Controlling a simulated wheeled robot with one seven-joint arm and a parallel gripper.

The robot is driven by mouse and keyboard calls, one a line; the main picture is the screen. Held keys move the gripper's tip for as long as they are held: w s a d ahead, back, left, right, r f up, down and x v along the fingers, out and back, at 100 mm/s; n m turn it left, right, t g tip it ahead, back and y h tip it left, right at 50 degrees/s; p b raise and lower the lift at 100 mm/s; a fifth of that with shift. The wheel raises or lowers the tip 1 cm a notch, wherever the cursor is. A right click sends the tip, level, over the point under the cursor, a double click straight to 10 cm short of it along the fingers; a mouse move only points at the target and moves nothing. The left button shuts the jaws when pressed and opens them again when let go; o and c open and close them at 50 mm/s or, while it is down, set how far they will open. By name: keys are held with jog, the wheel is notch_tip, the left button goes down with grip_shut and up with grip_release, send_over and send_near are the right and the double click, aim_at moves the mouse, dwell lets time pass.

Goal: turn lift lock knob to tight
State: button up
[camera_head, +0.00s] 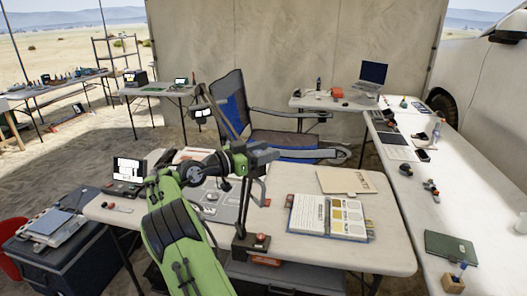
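My green arm reaches up from the bottom over the near table (330,255). My gripper (266,156), dark grey and small in the picture, is above the middle of this table. I cannot make out its fingers well enough to tell whether they are open or shut. Below it a thin dark upright stand (243,212) rises from a black base. A small red-orange knob-like part (262,239) shows at the base. I cannot tell whether this is the lift lock knob, or its setting. My gripper appears apart from it. My arm hides part of the table behind it.
An open binder (328,217) and a beige folder (345,181) lie right of the stand. A small screen device (129,171) stands at the table's left. A blue-black chair (245,112) is behind. A long table (405,180) runs along the right.

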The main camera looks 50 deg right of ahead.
jog(key=shift+o, duration=0.3)
jog(key=shift+a, duration=0.1)
jog(key=p+v, duration=0.2)
jog(key=v, duration=1.3)
jog(key=shift+a, duration=0.25)
jog(key=shift+w, duration=0.1)
